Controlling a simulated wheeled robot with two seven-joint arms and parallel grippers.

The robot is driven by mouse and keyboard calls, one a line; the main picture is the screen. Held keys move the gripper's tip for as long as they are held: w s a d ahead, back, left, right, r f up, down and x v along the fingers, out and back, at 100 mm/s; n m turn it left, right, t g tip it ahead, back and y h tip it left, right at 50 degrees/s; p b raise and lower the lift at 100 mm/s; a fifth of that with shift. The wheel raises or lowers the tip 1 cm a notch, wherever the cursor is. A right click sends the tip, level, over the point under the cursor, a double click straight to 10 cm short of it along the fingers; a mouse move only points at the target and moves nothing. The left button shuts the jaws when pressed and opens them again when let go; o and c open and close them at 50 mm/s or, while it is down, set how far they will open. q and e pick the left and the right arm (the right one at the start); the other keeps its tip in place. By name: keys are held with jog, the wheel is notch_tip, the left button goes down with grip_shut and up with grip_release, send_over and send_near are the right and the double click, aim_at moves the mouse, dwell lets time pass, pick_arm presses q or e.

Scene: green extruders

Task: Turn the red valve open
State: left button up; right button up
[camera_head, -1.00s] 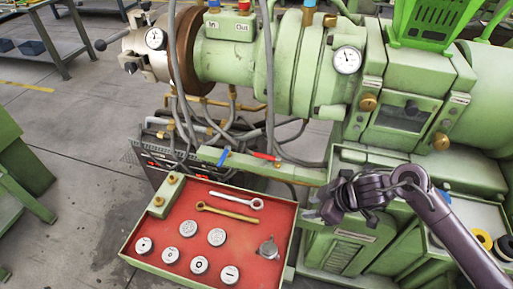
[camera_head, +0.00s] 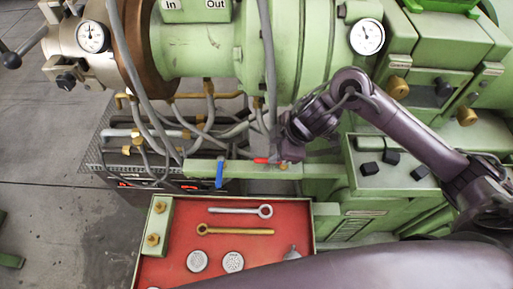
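The red valve (camera_head: 262,160) is a small red lever on a green bar, lying roughly along the bar with its free end to the left. My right gripper (camera_head: 284,156) is at the lever's right end, over the valve body, and hides part of it. The fingers are small and dark here, so I cannot tell whether they are open or shut, or whether they touch the lever. My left gripper is not in view.
A blue valve lever (camera_head: 219,173) points down the picture, left of the red one. Hoses (camera_head: 270,75) hang close behind the bar. Pressure gauges (camera_head: 367,37) sit above. My purple arm link covers the bottom right.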

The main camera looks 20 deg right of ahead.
aim_at(263, 159)
jog(key=f, duration=0.2)
jog(key=shift+a+f, duration=0.3)
jog(key=x, duration=0.2)
jog(key=shift+w+a+f+b, duration=0.2)
jog(key=shift+w+f+b, duration=0.05)
jog(key=shift+w+b, duration=0.1)
jog(key=shift+w+a+f, duration=0.15)
jog(key=shift+f, duration=0.3)
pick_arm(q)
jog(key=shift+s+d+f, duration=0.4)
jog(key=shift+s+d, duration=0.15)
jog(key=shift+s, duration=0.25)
pick_arm(e)
grip_shut()
